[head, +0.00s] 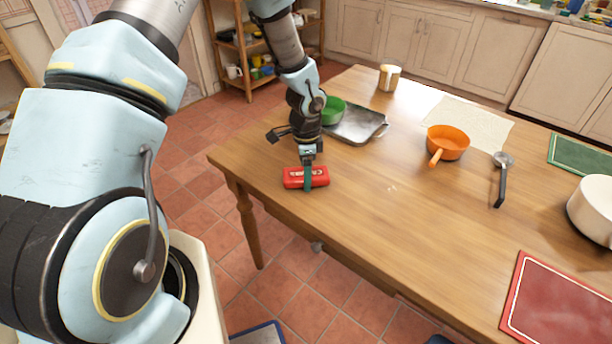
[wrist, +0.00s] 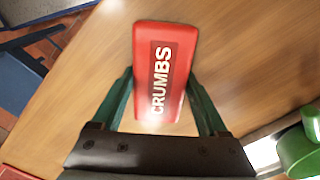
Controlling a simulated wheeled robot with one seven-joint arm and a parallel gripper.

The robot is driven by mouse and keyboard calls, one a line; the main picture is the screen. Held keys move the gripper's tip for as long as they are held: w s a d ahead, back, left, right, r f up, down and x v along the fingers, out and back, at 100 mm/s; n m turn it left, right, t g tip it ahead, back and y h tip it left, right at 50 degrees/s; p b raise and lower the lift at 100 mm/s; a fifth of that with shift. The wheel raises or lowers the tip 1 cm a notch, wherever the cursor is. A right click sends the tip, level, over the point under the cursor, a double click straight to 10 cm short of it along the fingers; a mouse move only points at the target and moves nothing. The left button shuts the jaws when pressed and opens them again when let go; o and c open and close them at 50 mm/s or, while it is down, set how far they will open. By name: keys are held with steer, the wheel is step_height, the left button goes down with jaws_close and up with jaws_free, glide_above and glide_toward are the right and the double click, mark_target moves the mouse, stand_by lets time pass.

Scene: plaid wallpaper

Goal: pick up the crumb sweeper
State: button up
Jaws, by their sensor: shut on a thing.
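The crumb sweeper (head: 293,178) is a red block with a white "CRUMBS" label, at the table's left corner in the head view. In the wrist view the crumb sweeper (wrist: 178,38) lies between the two green fingers. My gripper (head: 307,184) comes down on it from above, and in the wrist view my gripper (wrist: 164,92) is shut on its sides. I cannot tell whether the sweeper touches the table or is slightly above it.
A metal tray (head: 350,128) with a green bowl (head: 333,109) stands just behind my gripper. An orange pan (head: 448,142), a ladle (head: 500,180) and a tin (head: 389,77) are farther off. The wooden table (head: 370,210) is clear to the right of the sweeper.

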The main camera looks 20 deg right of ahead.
step_height(320, 180, up, 10)
steer(key=shift+b, duration=0.95)
